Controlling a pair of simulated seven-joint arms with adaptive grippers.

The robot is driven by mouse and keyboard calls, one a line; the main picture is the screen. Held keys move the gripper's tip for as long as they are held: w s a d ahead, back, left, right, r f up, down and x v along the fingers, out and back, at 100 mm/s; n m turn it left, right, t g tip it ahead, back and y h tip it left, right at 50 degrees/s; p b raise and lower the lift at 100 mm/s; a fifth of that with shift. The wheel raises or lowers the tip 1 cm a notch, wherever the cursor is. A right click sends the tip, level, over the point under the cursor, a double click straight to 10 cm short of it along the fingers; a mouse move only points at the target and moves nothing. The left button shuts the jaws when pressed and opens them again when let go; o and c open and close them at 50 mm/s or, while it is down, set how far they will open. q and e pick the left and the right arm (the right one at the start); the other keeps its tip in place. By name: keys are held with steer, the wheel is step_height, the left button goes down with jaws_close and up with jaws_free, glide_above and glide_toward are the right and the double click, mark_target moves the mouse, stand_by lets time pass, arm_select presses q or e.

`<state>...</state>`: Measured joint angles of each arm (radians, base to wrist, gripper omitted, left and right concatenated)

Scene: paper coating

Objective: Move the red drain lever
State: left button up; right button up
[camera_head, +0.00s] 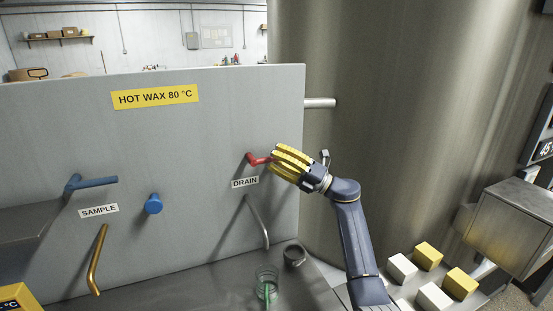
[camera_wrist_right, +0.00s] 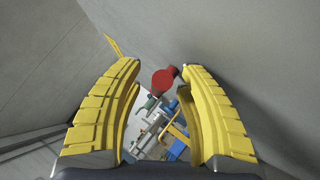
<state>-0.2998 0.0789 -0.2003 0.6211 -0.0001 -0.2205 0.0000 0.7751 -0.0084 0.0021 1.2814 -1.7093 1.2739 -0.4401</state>
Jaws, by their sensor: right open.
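The red drain lever (camera_head: 256,160) sits on the grey panel above the DRAIN label (camera_head: 245,182), its handle pointing right. My right gripper (camera_head: 275,161) is at the handle's right end, with yellow fingers partly hiding it. In the right wrist view the lever's red round end (camera_wrist_right: 164,80) shows between and just beyond the open fingertips (camera_wrist_right: 156,68). The right fingertip looks very close to the red; I cannot tell if it touches. My left gripper is not in view.
A blue sample lever (camera_head: 90,182) and a blue knob (camera_head: 153,204) are on the panel's left. A drain pipe (camera_head: 258,222) hangs below, near a glass beaker (camera_head: 267,288) and a metal cup (camera_head: 294,255). A large metal tank (camera_head: 400,100) stands behind my right arm.

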steer(key=shift+c, duration=0.2)
jaws_close()
steer(key=shift+r+n, duration=0.25)
steer(key=shift+n, duration=0.05)
steer(key=shift+r+n+g+h, duration=0.6)
steer(key=shift+n+g, duration=0.1)
steer(key=shift+g, duration=0.1)
steer(key=shift+s+a+r+n+g+h, duration=0.15)
steer(key=shift+r+n+g+h, duration=0.25)
steer(key=shift+r+n+h, duration=0.4)
steer(key=shift+a+r+n+h, duration=0.25)
steer(key=shift+r+n+h, duration=0.25)
steer(key=shift+h, duration=0.1)
steer(key=shift+s+a+r+n+g+h, duration=0.2)
steer(key=shift+a+r+n+g+h, duration=0.35)
steer(key=shift+h, duration=0.55)
